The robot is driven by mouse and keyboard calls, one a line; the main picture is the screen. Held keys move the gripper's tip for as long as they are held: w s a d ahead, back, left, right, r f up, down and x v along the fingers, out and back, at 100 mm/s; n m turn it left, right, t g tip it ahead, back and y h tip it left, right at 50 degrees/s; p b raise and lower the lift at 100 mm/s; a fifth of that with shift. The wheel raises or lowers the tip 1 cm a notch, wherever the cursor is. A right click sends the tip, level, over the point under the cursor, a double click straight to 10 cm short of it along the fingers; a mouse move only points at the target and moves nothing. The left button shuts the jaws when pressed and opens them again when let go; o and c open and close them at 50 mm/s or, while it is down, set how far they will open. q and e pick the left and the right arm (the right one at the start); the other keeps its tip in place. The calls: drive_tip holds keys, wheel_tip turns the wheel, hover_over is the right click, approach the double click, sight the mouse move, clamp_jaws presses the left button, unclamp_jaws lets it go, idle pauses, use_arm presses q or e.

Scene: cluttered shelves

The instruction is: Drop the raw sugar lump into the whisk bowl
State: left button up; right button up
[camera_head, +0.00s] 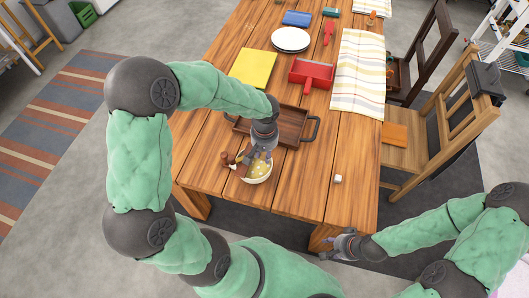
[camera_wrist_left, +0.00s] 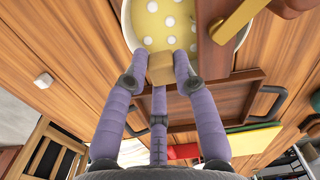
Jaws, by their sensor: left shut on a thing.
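My left gripper (camera_wrist_left: 160,65) is shut on the raw sugar lump (camera_wrist_left: 161,73), a small tan cube held between its purple fingers. The whisk bowl (camera_wrist_left: 165,22), yellow inside with white dots, lies just beyond the fingertips in the left wrist view. In the head view the left gripper (camera_head: 259,155) is over the bowl (camera_head: 260,174), near the table's front edge, and hides part of it; the lump cannot be made out there. My right gripper (camera_head: 333,249) is off the table's front edge, too small to tell whether open or shut.
Brown wooden pieces (camera_wrist_left: 222,52) stand at the bowl's side. A brown tray (camera_head: 293,122) with dark handles lies behind it. A small white cube (camera_head: 338,178) sits to the right on clear table.

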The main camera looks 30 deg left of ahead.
use_arm(q)
drive_tip(key=shift+f+b, duration=0.55)
drive_tip(key=shift+f, duration=0.1)
drive_tip(key=shift+s+f+b, duration=0.15)
drive_tip(key=shift+f+b, duration=0.25)
drive_tip(key=shift+f, duration=0.3)
drive_tip(key=shift+w, duration=0.3)
drive_tip(key=shift+s+r, duration=0.1)
drive_tip(key=shift+r, duration=0.15)
drive_tip(key=o, duration=0.9)
drive_tip(key=shift+c, duration=0.2)
